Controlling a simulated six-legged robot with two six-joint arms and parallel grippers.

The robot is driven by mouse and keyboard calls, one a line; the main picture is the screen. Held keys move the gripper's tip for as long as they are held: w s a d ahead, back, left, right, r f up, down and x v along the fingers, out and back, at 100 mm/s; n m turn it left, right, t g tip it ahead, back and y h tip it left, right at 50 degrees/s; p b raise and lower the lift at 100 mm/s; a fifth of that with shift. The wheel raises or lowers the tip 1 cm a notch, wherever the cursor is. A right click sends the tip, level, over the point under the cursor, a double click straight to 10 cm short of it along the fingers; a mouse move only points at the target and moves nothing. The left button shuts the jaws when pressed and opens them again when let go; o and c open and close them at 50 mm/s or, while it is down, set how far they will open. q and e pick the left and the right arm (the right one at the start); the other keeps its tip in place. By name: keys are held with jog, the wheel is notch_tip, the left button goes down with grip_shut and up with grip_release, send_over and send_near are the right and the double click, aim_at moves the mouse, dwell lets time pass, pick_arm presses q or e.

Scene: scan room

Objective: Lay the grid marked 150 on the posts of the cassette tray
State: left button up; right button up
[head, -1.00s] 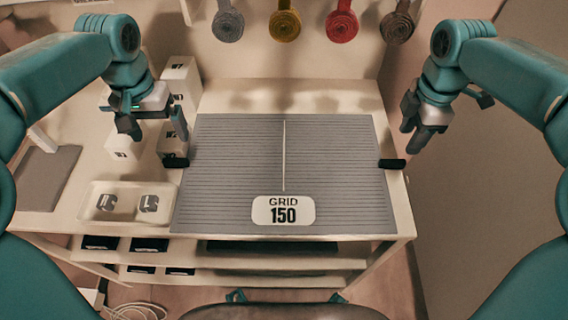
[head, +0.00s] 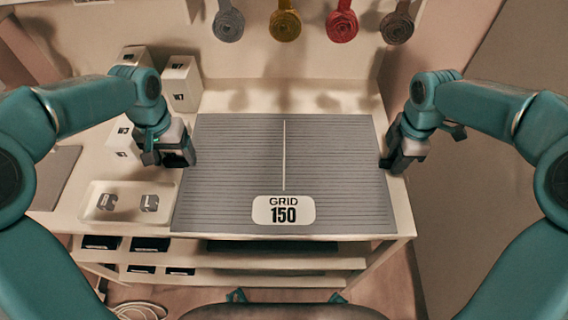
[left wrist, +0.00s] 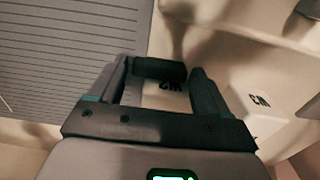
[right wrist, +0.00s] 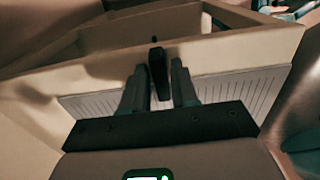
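The grid marked 150 (head: 340,165) is a wide grey ribbed panel, flat on the white counter, with a label near its front edge. Black handles jut from its left and right sides. My left gripper (head: 172,158) is at the left handle; in the left wrist view its fingers (left wrist: 160,85) are wide apart, with the handle (left wrist: 160,68) between their tips. My right gripper (head: 392,165) is at the right handle; in the right wrist view its fingers (right wrist: 160,85) are close together against both sides of the handle (right wrist: 158,70). I see no posts; the cassette tray is not identifiable.
A white tray (head: 92,218) with R and L pieces lies left of the grid. White boxes (head: 181,84) stand behind my left gripper, one (head: 118,140) beside it. A grey panel (head: 55,170) lies further left. Shelves with dark slots (head: 150,244) are below. The counter behind the grid is clear.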

pick_arm(q)
jog(key=c, duration=0.5)
pick_arm(e)
grip_shut()
pick_arm(q)
grip_shut()
jog(key=shift+w+r, duration=0.1)
pick_arm(e)
jog(key=shift+w+r, duration=0.1)
